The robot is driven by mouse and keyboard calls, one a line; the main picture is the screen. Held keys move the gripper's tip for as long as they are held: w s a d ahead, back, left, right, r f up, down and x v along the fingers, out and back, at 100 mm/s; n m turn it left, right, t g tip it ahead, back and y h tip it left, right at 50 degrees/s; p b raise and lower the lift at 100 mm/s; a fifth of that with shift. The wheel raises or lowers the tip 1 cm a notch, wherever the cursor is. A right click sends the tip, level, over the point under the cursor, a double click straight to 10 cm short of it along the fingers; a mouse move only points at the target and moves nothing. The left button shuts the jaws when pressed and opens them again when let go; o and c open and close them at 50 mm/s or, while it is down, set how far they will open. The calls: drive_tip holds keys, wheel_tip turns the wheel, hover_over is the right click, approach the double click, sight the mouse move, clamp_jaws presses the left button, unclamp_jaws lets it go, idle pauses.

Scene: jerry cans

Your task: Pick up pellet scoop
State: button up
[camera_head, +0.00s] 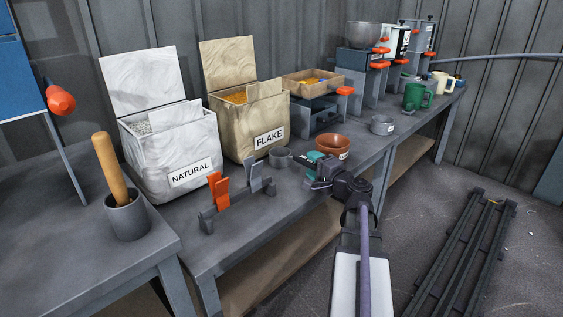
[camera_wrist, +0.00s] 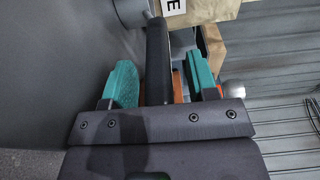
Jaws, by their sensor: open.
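The pellet scoop appears to be the small grey cup (camera_head: 280,157) on the bench in front of the FLAKE bin. In the wrist view its round grey cup (camera_wrist: 131,10) is at the top edge, and a dark handle (camera_wrist: 156,55) runs from beside it down between my fingers. My gripper (camera_head: 314,165) has teal fingertips and is just right of the cup, low over the bench. In the wrist view my gripper (camera_wrist: 160,80) is open, with one finger on each side of the handle. I cannot tell whether either finger touches it.
A rust-brown bowl (camera_head: 332,146) stands close behind my gripper. The FLAKE bin (camera_head: 255,120) and NATURAL bin (camera_head: 170,150) stand behind. A low rack (camera_head: 235,203) with orange and grey clips is to the left. A grey dish (camera_head: 382,125) and green mug (camera_head: 417,96) are farther right.

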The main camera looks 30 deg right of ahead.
clamp_jaws()
idle(0.3)
